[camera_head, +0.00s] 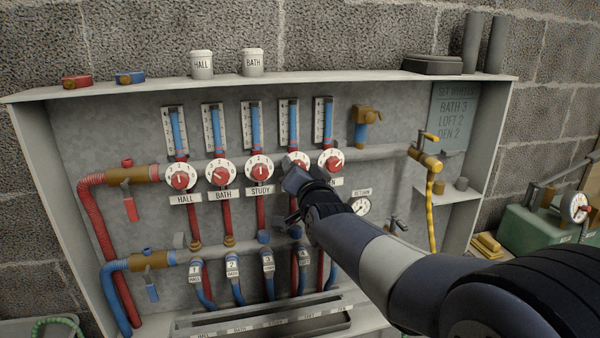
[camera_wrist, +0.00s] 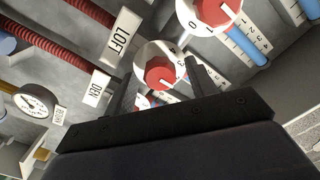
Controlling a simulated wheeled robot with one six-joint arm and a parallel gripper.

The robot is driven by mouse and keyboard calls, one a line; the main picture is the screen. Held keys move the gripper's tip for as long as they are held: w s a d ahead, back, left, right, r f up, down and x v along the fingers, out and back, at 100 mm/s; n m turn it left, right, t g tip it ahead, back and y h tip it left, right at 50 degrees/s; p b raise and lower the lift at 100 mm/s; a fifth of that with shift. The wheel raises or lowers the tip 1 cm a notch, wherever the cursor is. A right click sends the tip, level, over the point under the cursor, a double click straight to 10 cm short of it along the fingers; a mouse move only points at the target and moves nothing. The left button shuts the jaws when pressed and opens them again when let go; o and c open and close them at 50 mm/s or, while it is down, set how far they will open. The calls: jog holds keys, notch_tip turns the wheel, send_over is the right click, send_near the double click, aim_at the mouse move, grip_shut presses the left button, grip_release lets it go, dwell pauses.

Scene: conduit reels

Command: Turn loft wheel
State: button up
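The loft wheel (camera_head: 299,158) is a white numbered dial with a red hub, fourth in the row and partly hidden by my gripper in the head view. In the wrist view its red hub (camera_wrist: 158,72) shows beyond the gap between my fingers, near the LOFT label (camera_wrist: 121,33). My gripper (camera_head: 291,185) is just in front of and below this wheel. In the wrist view my gripper (camera_wrist: 160,85) has its fingers apart. I cannot tell whether they touch the wheel. The loft setting that the pointer shows is hidden.
The den wheel (camera_head: 331,161) is close on the right, the study wheel (camera_head: 260,169) on the left. A board (camera_head: 455,115) reads BATH 3, LOFT 2, DEN 2. The return gauge (camera_head: 360,205) and a yellow hose (camera_head: 432,215) are to the right of my gripper.

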jog(key=p+v, duration=0.2)
jog(key=v, duration=0.8)
jog(key=shift+s, duration=0.4)
jog(key=shift+w, duration=0.1)
jog(key=b+x, duration=0.1)
jog(key=x, duration=0.9)
jog(key=shift+w+b, duration=0.3)
jog(key=shift+b, duration=0.05)
